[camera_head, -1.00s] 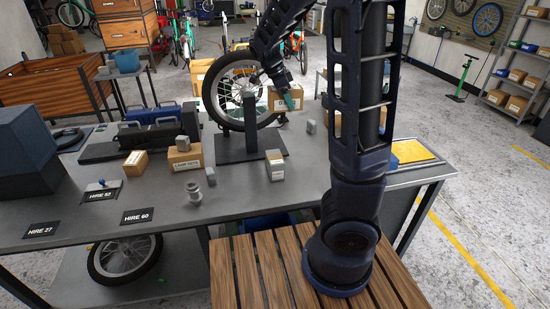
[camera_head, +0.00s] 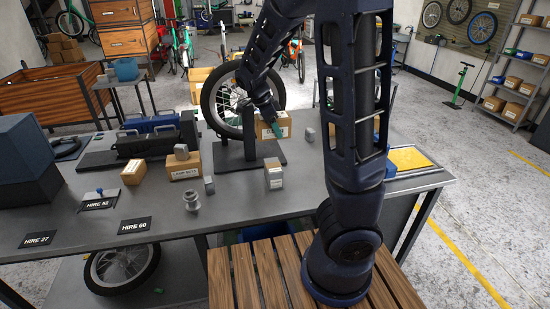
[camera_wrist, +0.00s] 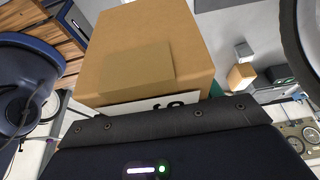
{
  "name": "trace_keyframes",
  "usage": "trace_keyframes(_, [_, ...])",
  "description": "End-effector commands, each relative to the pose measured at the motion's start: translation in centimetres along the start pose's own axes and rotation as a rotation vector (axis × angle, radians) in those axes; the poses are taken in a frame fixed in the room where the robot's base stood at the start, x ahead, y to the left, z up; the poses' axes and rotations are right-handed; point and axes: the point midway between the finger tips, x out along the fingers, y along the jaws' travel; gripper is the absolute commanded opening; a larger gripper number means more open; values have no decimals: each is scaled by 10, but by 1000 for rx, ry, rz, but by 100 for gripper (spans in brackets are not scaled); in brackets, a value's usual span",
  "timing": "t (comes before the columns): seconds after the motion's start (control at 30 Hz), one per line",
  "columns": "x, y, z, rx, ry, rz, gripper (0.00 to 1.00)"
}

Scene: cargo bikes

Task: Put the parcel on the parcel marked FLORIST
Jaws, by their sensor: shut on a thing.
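My gripper (camera_head: 270,112) is shut on a brown cardboard parcel (camera_head: 266,131), held in front of the bike wheel above the workbench. The parcel has a white label, too small to read in the head view. It fills the top middle of the wrist view (camera_wrist: 150,45), its label mostly hidden by my gripper. On the bench, a brown parcel (camera_head: 184,170) with a white label stands left of the wheel stand, and a smaller one (camera_head: 133,172) stands beside it. A narrow parcel (camera_head: 274,182) stands in front of the stand. I cannot read FLORIST on any parcel.
The bike wheel (camera_head: 212,100) in its dark stand (camera_head: 230,151) is close behind the held parcel. A small grey block (camera_head: 310,134) stands right of it. Grey metal fittings (camera_head: 191,202) stand at the front. The bench front (camera_head: 175,222) has bare room.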

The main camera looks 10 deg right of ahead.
Motion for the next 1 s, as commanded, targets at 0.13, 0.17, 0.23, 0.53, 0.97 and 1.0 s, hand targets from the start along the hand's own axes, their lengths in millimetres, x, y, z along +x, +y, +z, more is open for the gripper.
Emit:
trace_keyframes(0.13, [17,0,6,2,4,0,24])
trace_keyframes(0.17, [21,0,7,2,5,1,24])
trace_keyframes(0.23, [29,0,11,3,4,1,24])
trace_keyframes(0.53, [67,0,26,3,3,2,24])
trace_keyframes(0.97, [92,-1,37,1,1,0,24])
trace_keyframes(1.0, [95,0,38,1,2,0,24])
